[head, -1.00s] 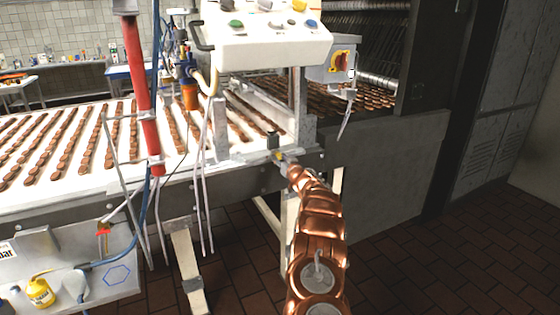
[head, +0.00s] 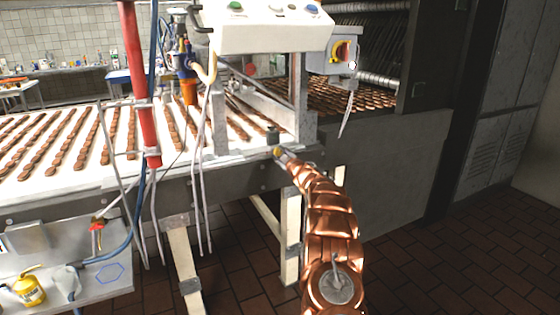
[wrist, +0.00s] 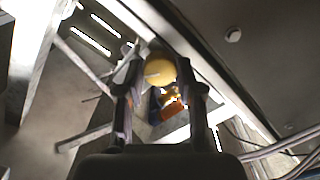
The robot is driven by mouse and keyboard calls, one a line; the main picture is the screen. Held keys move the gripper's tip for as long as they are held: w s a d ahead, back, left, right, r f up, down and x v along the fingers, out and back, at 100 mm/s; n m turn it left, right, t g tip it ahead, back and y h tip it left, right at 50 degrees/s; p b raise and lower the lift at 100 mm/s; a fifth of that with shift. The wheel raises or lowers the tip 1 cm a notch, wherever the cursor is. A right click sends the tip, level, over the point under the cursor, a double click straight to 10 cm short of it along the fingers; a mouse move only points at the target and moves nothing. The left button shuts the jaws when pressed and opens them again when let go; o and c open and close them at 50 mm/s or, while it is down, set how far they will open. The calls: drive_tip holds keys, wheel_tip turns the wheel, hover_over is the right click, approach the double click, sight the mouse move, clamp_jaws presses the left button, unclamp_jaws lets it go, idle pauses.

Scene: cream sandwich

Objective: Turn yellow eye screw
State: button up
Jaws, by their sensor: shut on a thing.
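The yellow eye screw (head: 277,151) is at the near edge of the conveyor, at the foot of the metal upright. In the head view it is only a small yellow spot at the end of my arm. In the wrist view its rounded yellow head (wrist: 158,69) sits between the two dark fingers. My gripper (head: 281,154) is shut on it, with a finger on each side. The fingers also frame it in the wrist view. The screw's shaft is hidden, and its turn angle cannot be told.
The conveyor (head: 95,165) carries rows of brown biscuits. A white control box (head: 262,38) with buttons hangs above, and a grey switch box (head: 330,62) is at its right. A red pipe (head: 137,80) stands left. The tiled floor (head: 420,262) at right is clear.

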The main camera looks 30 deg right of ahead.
drive_tip(key=n+b, duration=0.1)
drive_tip(key=n, duration=0.1)
drive_tip(key=n+b, duration=0.1)
drive_tip(key=b, duration=0.1)
drive_tip(key=shift+f+n, duration=0.2)
drive_tip(key=shift+n, duration=0.2)
drive_tip(key=shift+r+n+b, duration=0.15)
drive_tip(key=shift+n+b, duration=0.55)
drive_tip(key=shift+n, duration=0.3)
drive_tip(key=shift+r+n+b, duration=0.1)
drive_tip(key=shift+n+b, duration=0.6)
drive_tip(key=shift+n, duration=0.3)
drive_tip(key=o, duration=1.2)
drive_tip(key=shift+c, duration=0.2)
drive_tip(key=shift+s, duration=0.1)
